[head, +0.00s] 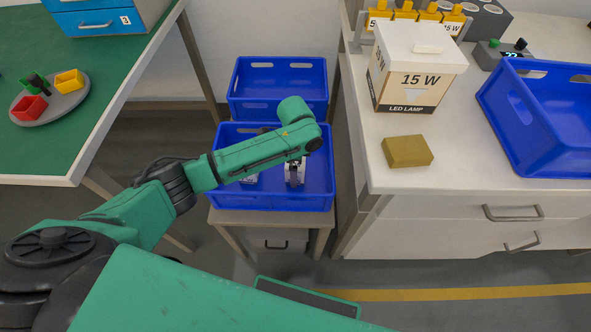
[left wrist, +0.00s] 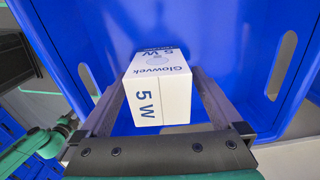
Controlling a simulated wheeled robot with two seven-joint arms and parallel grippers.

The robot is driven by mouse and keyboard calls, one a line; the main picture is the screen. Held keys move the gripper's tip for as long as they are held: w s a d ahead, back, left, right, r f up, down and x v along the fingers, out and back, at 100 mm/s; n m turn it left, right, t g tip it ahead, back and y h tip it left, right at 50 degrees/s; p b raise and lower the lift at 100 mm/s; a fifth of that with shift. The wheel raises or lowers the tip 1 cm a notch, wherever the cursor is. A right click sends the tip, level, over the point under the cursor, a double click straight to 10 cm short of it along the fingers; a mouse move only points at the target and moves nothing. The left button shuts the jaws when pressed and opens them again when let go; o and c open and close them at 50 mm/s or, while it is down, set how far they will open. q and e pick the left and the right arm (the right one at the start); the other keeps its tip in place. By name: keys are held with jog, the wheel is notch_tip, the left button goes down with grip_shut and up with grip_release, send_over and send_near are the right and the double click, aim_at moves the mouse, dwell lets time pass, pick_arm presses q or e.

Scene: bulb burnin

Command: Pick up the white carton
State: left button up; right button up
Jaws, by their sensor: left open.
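The white carton (left wrist: 160,85), with blue "Glowvek" and "5 W" print, is inside the near blue crate (head: 226,145) on a low stand. In the left wrist view, my left gripper (left wrist: 159,76) is open, with one finger on each side of the carton. A slim gap seems to show beside the fingers; contact is hard to judge. In the head view, my left gripper (head: 294,176) reaches down into this crate, and my arm hides part of its inside. My right gripper is not in view.
A second blue crate (head: 280,68) sits behind. The right bench holds a "15 W LED LAMP" box (head: 415,80), a tan block (head: 407,151) and another blue crate (head: 550,160). The left green table has a grey plate (head: 50,112) with small coloured bins.

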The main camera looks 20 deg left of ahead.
pick_arm(q)
jog(key=shift+r, duration=0.1)
jog(key=c, duration=1.4)
